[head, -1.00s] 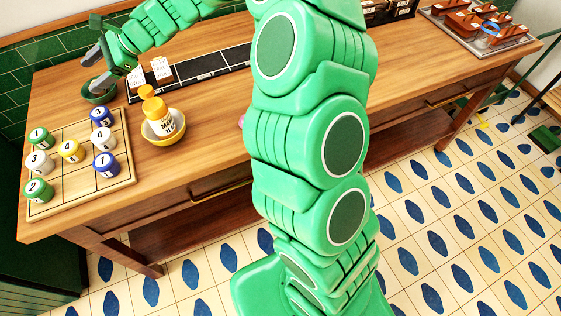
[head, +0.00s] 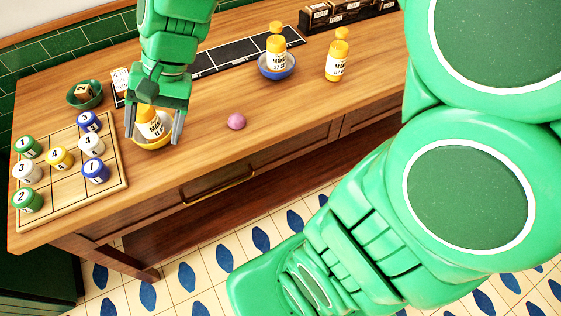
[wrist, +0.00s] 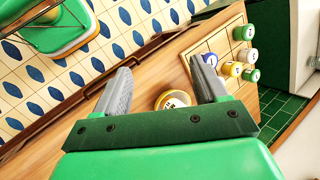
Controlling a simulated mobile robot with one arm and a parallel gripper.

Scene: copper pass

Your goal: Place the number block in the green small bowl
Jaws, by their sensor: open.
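The green small bowl (head: 72,99) stands at the back left of the table in the head view. A brown block with a number on it (head: 85,91), which looks like the number block, sits inside that bowl. My gripper (head: 154,130) is open, to the right of the bowl and apart from it. Its fingers point down on either side of a yellow-capped bottle (head: 149,122) standing in a yellow bowl (head: 152,144). In the wrist view the yellow bowl (wrist: 160,102) shows between the spread fingers (wrist: 160,92). Whether the fingers touch the bottle I cannot tell.
A wooden board (head: 62,184) with several numbered pieces lies at the left. A blue bowl (head: 277,72) holding a bottle, another bottle (head: 338,62) and a pink ball (head: 236,121) stand to the right.

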